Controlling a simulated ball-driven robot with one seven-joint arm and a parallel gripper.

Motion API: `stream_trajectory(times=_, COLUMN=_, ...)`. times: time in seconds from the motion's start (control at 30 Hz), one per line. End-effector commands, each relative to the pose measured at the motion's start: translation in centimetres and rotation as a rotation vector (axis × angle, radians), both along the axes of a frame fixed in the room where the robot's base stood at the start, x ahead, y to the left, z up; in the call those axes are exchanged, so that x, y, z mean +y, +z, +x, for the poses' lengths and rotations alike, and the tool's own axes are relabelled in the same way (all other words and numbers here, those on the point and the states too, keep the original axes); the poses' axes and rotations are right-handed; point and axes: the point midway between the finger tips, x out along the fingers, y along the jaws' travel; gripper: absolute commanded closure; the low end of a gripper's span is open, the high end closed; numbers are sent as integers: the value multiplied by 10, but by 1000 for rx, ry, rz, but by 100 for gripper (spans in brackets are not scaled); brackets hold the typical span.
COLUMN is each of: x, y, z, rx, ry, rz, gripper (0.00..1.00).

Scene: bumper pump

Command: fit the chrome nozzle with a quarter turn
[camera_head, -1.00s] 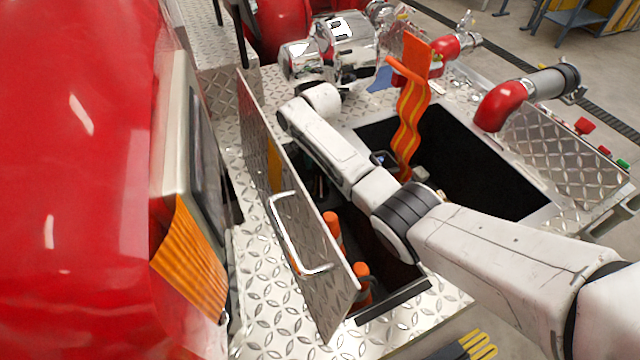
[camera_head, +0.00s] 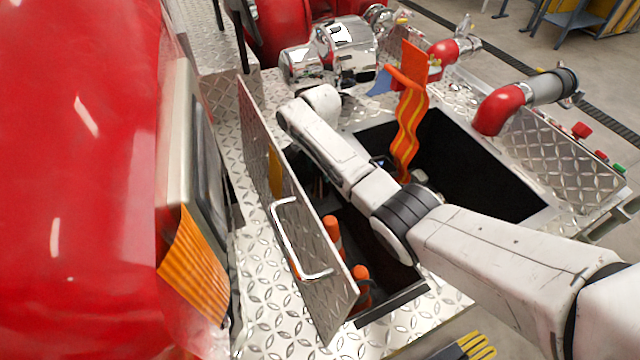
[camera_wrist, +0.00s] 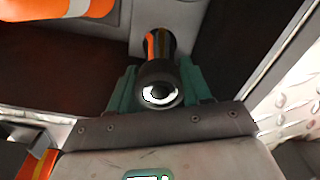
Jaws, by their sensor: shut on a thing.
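In the wrist view my gripper (camera_wrist: 155,92) is shut, its teal fingers on either side of a dark cylindrical nozzle (camera_wrist: 158,70). The nozzle has a black rim, a bright ring inside its near end and an orange stripe farther along. I cannot tell whether its body is chrome. In the head view my arm reaches down into the open locker, and the gripper and nozzle are largely hidden behind the arm and the raised lid. Chrome fittings (camera_head: 345,50) stand on the deck at the back; I cannot tell which one matches the nozzle.
The tread-plate lid (camera_head: 290,215) stands open close to the left of my arm. Orange-topped items (camera_head: 362,278) stand in the near part of the locker. An orange strap (camera_head: 410,120) hangs beside my forearm. A red elbow pipe (camera_head: 497,110) stands at right.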

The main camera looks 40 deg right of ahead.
Motion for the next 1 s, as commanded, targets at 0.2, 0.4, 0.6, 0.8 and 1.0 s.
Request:
stream_trajectory(times=0.2, x=0, y=26, z=1, rx=-1, ry=1, rz=-2, gripper=88)
stream_trajectory(times=0.4, x=0, y=43, z=1, rx=-1, ry=1, rz=-1, gripper=88)
stream_trajectory(times=0.6, x=0, y=61, z=1, rx=-1, ry=1, rz=-1, gripper=88)
stream_trajectory(times=0.8, x=0, y=78, z=1, rx=-1, ry=1, rz=-1, gripper=88)
stream_trajectory(times=1.0, x=0, y=79, z=0, rx=-1, ry=1, rz=-2, gripper=88)
